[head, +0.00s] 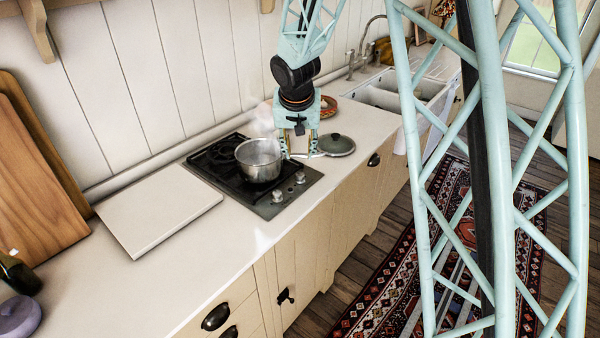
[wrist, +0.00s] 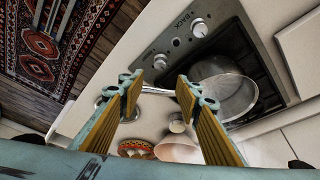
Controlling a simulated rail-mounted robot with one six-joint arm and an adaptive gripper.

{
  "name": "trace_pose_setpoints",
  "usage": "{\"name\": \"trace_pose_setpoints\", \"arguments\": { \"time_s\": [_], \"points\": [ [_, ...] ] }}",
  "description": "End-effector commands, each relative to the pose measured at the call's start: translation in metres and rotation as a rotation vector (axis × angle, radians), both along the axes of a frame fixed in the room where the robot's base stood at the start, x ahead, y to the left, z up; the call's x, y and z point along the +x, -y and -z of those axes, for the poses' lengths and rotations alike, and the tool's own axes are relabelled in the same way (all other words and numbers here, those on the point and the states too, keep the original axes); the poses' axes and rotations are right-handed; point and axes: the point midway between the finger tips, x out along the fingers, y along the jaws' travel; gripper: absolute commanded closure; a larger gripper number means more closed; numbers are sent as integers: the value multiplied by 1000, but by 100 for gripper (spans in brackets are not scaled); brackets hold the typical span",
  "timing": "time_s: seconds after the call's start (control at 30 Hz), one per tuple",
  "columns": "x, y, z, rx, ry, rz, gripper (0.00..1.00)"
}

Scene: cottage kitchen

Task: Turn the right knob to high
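The black cooktop (head: 215,165) has two pale knobs on its steel front strip. The right knob (head: 300,177) is the one nearer my gripper; it also shows in the wrist view (wrist: 160,62), just beyond the fingertips. The left knob (head: 277,195) is farther away, and it shows at the top of the wrist view (wrist: 200,28). I cannot read the knobs' exact settings. My gripper (head: 299,150) is open and empty, pointing down above the counter by the cooktop's right end. In the wrist view, its fingers (wrist: 160,88) are spread with a clear gap.
A steaming metal pot (head: 259,165) stands on the cooktop; its handle extends right, below my gripper. A lid (head: 336,145) lies on the counter to the right, with a patterned bowl (head: 328,108) behind it. A white board (head: 158,209) lies left of the cooktop.

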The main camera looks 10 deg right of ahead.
Motion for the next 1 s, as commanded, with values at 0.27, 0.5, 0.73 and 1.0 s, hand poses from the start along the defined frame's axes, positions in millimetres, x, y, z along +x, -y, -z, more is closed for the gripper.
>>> {"name": "trace_pose_setpoints", "arguments": {
  "time_s": [0.27, 0.5, 0.73, 1.0],
  "points": [
    [2, 1, 5, 0, 0, 0, 68],
    [8, 2, 21, -1, -1, -1, 68],
    [16, 5, 43, 0, -1, -1, 68],
    [27, 8, 70, -1, -1, -1, 68]
  ]
}}
